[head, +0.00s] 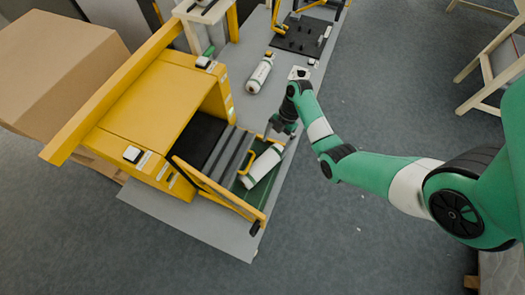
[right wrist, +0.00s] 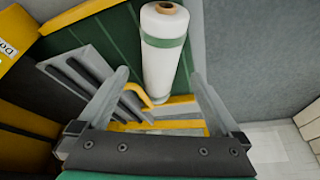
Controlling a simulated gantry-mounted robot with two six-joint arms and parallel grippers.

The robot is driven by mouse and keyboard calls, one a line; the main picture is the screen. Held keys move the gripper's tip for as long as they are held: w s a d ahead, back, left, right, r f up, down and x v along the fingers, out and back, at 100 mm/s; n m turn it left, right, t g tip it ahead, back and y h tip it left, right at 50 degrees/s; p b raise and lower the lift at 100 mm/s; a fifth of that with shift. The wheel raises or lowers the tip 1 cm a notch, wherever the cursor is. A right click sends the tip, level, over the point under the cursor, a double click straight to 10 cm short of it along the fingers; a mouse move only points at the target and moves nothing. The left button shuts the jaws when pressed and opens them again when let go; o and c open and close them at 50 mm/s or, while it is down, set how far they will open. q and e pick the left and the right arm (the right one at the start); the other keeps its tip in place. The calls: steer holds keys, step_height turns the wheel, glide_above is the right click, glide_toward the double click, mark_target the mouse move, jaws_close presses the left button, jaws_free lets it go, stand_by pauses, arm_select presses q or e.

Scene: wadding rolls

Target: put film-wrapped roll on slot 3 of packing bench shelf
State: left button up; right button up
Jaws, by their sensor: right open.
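A white roll with green bands (head: 262,165) lies in the green-floored tray at the front end of the yellow machine. In the right wrist view the white roll (right wrist: 163,50) shows a green band and a brown core end. A second white roll (head: 260,74) with dark marks lies on the grey bench farther back. I cannot tell for certain which one is film-wrapped. My right gripper (head: 283,127) is just behind and above the tray, its fingers spread and empty, pointing towards the roll. No numbered shelf slots are readable. My left gripper is not in view.
A yellow machine (head: 150,95) with grey slats (head: 228,152) feeds the tray; its yellow rail (head: 222,192) edges the front. A yellow hooked bar (right wrist: 138,92) stands close beside the roll. A black board (head: 300,36) with small uprights lies at the back. A cardboard box (head: 55,62) stands left.

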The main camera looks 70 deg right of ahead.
mark_target(270, 155)
steer(key=x, duration=0.3)
steer(key=shift+a+f+b, duration=0.15)
steer(key=shift+f+b, duration=0.2)
steer(key=shift+b, duration=0.05)
steer(key=b+x, duration=0.1)
steer(key=x, duration=0.1)
steer(key=b+x, duration=0.1)
steer(key=x, duration=0.1)
steer(key=shift+s+f, duration=0.1)
steer(key=shift+f, duration=0.55)
steer(key=shift+r, duration=0.1)
steer(key=c, duration=1.4)
steer(key=shift+r+p, duration=0.3)
steer(key=shift+r, duration=0.1)
steer(key=shift+c, duration=0.2)
steer(key=s+p, duration=0.4)
steer(key=s, duration=1.4)
steer(key=shift+a+f, duration=0.15)
steer(key=shift+a, duration=0.05)
